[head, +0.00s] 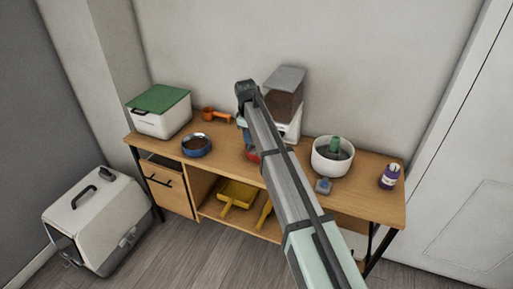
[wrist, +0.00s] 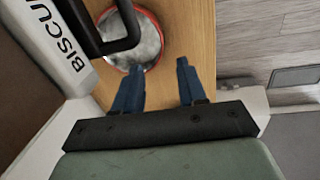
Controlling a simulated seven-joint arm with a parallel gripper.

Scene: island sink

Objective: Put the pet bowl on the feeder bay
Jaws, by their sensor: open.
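A round bowl with a red rim and a grey metallic inside (wrist: 148,48) sits on the wooden top in the wrist view. In the head view only a bit of its red side (head: 252,156) shows; my arm hides the rest. Another bowl, blue with dark contents (head: 196,145), stands further left. The feeder (head: 290,128), white with a brown clear hopper, stands behind my arm; its lettered white side (wrist: 62,45) fills the wrist view's upper left. My gripper (wrist: 160,66) is open and empty, its blue fingers beside the red-rimmed bowl. Contact is unclear. The feeder bay is not clearly visible.
A black bar (wrist: 100,45) crosses over the red-rimmed bowl beside the feeder. A green-lidded bin (head: 160,112), orange scoop (head: 215,115), white pot (head: 332,160) and purple bottle (head: 390,177) stand on the bench. A pet carrier (head: 97,220) is on the floor.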

